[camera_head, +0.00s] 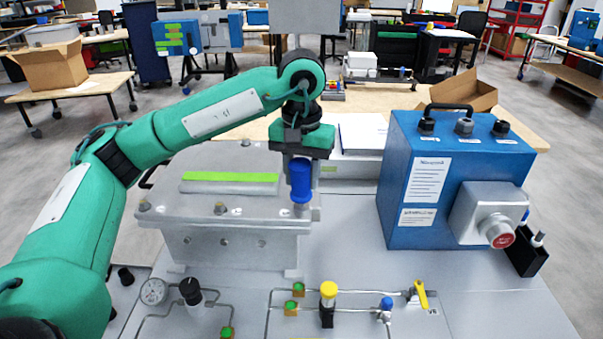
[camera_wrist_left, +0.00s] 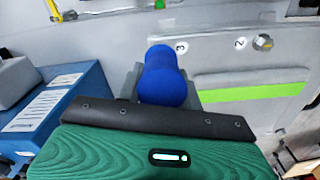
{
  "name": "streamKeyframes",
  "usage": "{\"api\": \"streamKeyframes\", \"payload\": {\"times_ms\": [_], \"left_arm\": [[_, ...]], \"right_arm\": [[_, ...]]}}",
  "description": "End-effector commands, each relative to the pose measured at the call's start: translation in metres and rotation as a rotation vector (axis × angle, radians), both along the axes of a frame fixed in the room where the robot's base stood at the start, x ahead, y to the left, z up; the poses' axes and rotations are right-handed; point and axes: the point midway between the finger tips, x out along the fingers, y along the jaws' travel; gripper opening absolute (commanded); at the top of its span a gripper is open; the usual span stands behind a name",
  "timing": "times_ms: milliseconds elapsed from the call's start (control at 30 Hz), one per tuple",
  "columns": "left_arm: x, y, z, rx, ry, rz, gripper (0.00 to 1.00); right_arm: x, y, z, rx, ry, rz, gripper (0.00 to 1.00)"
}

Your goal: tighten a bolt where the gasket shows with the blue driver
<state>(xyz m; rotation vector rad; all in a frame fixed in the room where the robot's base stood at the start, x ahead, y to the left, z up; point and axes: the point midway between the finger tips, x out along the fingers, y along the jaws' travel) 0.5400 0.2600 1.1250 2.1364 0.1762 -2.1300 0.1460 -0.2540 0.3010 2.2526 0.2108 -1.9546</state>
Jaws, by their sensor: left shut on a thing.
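The blue driver (camera_head: 301,182) hangs upright from my left gripper (camera_head: 300,160), which is shut on its handle. The driver is over the near right corner of the grey housing (camera_head: 185,222). The driver also shows in the left wrist view (camera_wrist_left: 163,78), beside a label "3"; the bolt there is hidden. A bolt (camera_wrist_left: 263,42) by label "2" is in the open, with some yellowish colour at it. In the head view other bolts show at the front middle (camera_head: 220,208), front left (camera_head: 144,206) and back (camera_head: 246,142). I cannot tell whether the driver tip touches a bolt.
A green strip (camera_head: 230,183) lies along the housing top. A blue box (camera_head: 400,215) with a handle and red knob stands right of the housing. Pipes, a gauge (camera_head: 153,291) and a yellow valve handle (camera_head: 421,295) are at the front. The grey panel between housing and box is clear.

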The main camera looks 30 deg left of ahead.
Motion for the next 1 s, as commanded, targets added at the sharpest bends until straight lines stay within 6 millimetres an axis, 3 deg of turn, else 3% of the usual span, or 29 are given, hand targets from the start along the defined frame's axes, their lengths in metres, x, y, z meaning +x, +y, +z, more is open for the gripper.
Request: {"api": "streamKeyframes", "payload": {"times_ms": [1000], "left_arm": [[0.000, 0.000, 0.046, 0.000, -0.001, 0.000, 0.00]], "right_arm": [[-0.001, 0.000, 0.021, -0.001, 0.003, 0.000, 0.36]]}}
